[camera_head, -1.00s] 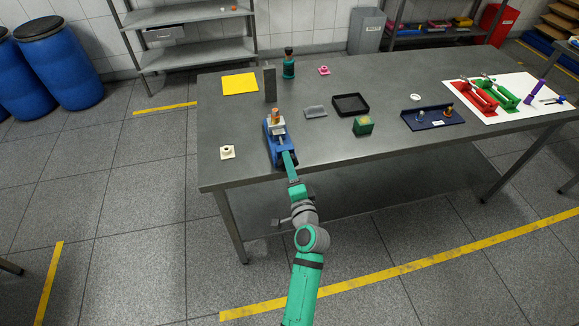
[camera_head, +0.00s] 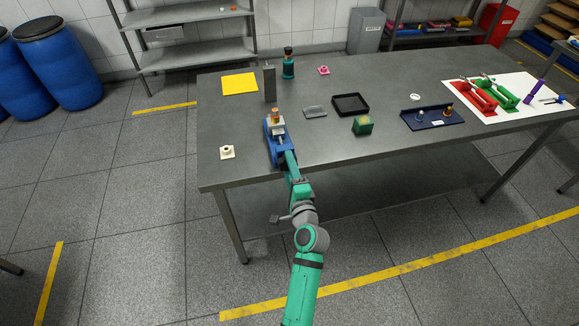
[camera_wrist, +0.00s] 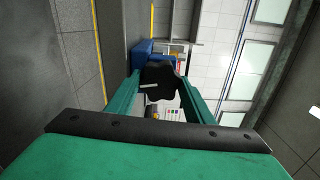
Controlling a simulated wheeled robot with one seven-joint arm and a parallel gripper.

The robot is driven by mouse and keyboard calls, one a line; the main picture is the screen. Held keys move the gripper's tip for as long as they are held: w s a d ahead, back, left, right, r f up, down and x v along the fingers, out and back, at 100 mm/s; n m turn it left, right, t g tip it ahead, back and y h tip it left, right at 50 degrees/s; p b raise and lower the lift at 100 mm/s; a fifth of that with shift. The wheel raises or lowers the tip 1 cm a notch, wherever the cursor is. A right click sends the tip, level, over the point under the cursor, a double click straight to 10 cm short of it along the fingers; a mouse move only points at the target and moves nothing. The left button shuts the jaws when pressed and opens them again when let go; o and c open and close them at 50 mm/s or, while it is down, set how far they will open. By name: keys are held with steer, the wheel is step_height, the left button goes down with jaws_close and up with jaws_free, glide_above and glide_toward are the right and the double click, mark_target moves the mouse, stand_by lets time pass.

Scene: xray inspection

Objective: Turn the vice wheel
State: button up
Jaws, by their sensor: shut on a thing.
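The blue vice (camera_head: 275,148) stands at the near left edge of the grey table. It holds a light block with an orange-brown top (camera_head: 276,117) between its jaws. My gripper (camera_head: 289,158) reaches the near end of the vice from the front. In the wrist view, the dark vice wheel (camera_wrist: 157,84) with a pale bar across it sits between my two green fingers, which are closed on it. Part of the blue vice body (camera_wrist: 143,49) shows behind the wheel. In the head view the wheel is hidden by my gripper.
A grey upright block (camera_head: 269,83), a small grey part (camera_head: 315,111), a black tray (camera_head: 350,105) and a green-yellow box (camera_head: 362,125) are behind and right. The tabletop around the vice is mostly clear.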

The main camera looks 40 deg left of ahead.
steer(key=o, duration=1)
steer(key=shift+w+d, duration=0.1)
steer(key=shift+d, duration=0.05)
steer(key=shift+o, duration=0.2)
steer(key=shift+s+a+f, duration=0.1)
steer(key=shift+s+a, duration=0.15)
